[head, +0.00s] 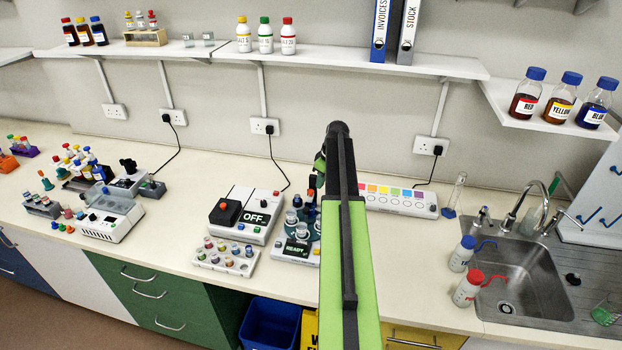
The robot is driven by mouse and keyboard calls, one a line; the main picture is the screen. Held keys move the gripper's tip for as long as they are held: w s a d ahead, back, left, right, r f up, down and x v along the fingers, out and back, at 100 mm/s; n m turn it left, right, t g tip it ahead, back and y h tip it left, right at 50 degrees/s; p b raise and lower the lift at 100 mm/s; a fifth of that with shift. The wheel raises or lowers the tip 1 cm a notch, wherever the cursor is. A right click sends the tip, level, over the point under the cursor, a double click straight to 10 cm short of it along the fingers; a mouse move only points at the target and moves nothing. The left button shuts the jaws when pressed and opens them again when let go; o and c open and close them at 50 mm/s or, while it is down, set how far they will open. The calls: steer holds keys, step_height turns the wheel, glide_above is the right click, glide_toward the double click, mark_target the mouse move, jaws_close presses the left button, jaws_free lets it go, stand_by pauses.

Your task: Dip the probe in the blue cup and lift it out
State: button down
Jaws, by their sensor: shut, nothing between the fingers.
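My arm rises through the middle of the head view and covers part of the bench. My gripper (312,190) shows only in part at the arm's left edge, pointing down above the READY device; it looks shut and empty. The READY device (296,250) has a dark teal top with several small pale cups, partly hidden by my arm. A white tray (226,262) of small cups with coloured parts stands left of it. I cannot tell for certain which cup is the blue one. I cannot make out the probe clearly; it may be hidden behind my arm.
A white device reading OFF (247,213) stands behind the tray. Right of my arm are a white strip with coloured squares (395,200), a measuring cylinder (455,192), two wash bottles (466,290) and a sink (525,285). Bare bench lies between my arm and the sink.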

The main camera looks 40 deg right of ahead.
steer(key=p+v, duration=0.8)
steer(key=v, duration=0.2)
